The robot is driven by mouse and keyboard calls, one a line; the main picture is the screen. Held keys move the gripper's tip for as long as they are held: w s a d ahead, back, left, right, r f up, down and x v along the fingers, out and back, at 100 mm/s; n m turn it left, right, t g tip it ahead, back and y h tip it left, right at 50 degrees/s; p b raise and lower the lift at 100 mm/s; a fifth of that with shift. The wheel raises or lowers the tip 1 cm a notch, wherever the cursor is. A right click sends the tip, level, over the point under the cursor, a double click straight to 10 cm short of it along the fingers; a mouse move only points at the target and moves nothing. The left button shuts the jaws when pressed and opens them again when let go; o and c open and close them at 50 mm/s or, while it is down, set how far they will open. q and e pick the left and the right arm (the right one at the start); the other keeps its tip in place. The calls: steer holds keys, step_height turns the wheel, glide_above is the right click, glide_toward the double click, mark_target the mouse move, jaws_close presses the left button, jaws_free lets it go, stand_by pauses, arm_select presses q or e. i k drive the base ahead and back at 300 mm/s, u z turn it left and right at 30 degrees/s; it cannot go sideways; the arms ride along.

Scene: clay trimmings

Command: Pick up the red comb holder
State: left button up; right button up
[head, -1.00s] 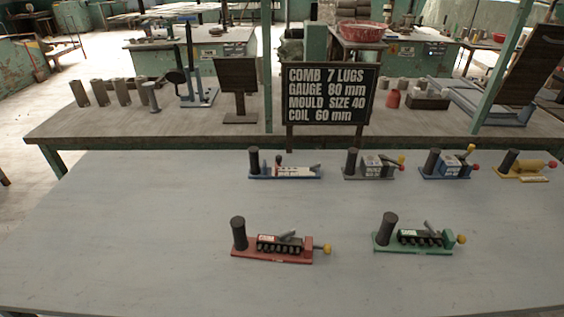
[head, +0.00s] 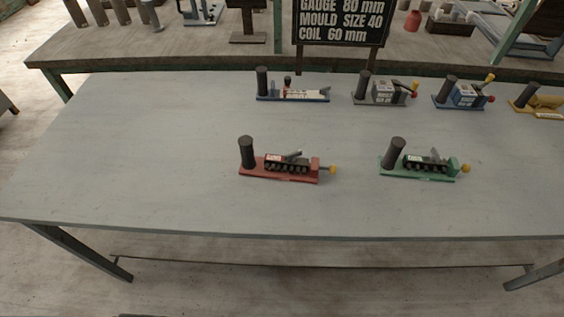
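The red comb holder (head: 280,168) lies on the grey table, left of centre in the head view. It has a red base, an upright dark cylinder handle at its left end, a black toothed comb block on top, and a yellow knob at its right end. Nothing touches it. Neither of my grippers shows in the head view.
A similar green holder (head: 420,166) lies to its right on the table (head: 150,150). Behind are a blue-based tool (head: 293,94), a grey one (head: 385,92), a blue one (head: 463,94) and a yellow one (head: 540,105). A black sign (head: 342,20) stands behind. The table's left and front are clear.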

mark_target(270, 167)
steer(key=u, duration=2.25)
steer(key=k, duration=1.05)
steer(key=z, duration=1.75)
steer(key=i, duration=0.5)
